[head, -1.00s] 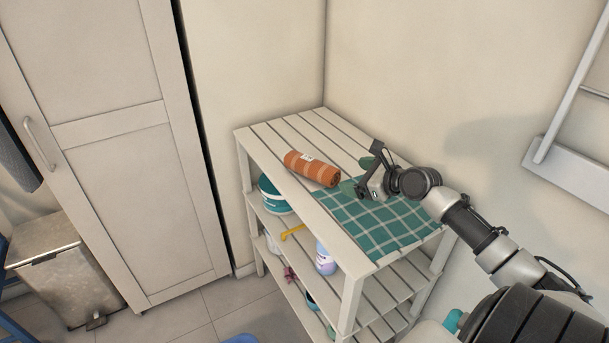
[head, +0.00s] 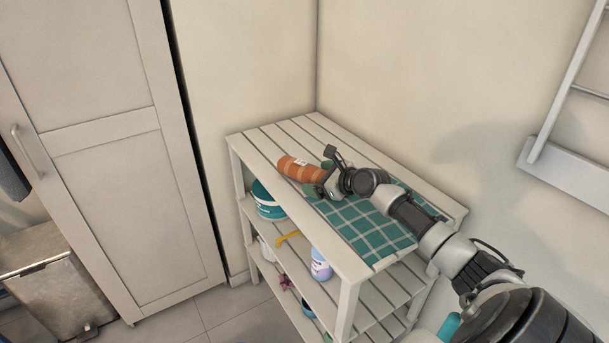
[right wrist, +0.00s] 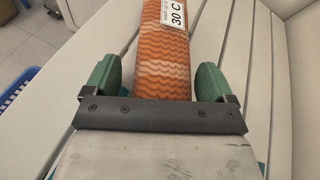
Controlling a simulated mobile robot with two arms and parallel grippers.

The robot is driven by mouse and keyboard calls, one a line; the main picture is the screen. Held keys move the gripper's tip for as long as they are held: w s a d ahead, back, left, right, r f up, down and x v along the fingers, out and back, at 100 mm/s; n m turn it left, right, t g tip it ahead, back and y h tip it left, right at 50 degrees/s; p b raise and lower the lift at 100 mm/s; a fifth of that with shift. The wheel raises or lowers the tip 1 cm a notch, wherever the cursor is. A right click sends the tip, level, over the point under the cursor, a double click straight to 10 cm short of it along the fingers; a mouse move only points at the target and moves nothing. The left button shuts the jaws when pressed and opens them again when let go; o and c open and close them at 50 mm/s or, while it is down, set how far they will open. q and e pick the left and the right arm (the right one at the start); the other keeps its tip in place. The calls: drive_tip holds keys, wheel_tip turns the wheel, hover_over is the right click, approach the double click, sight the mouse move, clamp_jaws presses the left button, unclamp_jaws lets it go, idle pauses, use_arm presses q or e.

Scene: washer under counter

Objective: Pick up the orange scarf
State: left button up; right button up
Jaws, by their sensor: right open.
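The orange scarf (head: 298,168) is a rolled, striped bundle with a white label, lying on the top of a white slatted shelf unit (head: 258,147). My right gripper (head: 322,180) is at the near right end of the roll. In the right wrist view the scarf (right wrist: 162,50) runs between the two green fingers of the gripper (right wrist: 158,82). The fingers are apart, with a gap on each side of the roll. The label reads "30 C". The scarf's near end is hidden behind the gripper body. My left gripper is not in view.
A green checked cloth (head: 365,228) lies under my right arm on the shelf top. Lower shelves hold a teal tub (head: 268,205) and a purple-white bottle (head: 320,265). Walls close off the back and right; a tall cabinet (head: 130,180) stands left.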

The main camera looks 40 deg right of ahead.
sight(307, 164)
drive_tip(key=shift+w+f, duration=0.1)
drive_tip(key=shift+w, duration=0.1)
drive_tip(key=shift+s, duration=0.1)
drive_tip(key=c, duration=0.8)
drive_tip(key=shift+o, duration=0.2)
drive_tip(key=shift+r, duration=0.2)
drive_tip(key=shift+r, duration=0.25)
wheel_tip(307, 164, up, 3)
drive_tip(key=shift+r+p, duration=0.15)
drive_tip(key=shift+p, duration=0.2)
drive_tip(key=s+d+r, duration=0.5)
drive_tip(key=s+r, duration=0.2)
drive_tip(key=s, duration=0.3)
drive_tip(key=shift+s+d, duration=0.15)
drive_tip(key=shift+s, duration=0.05)
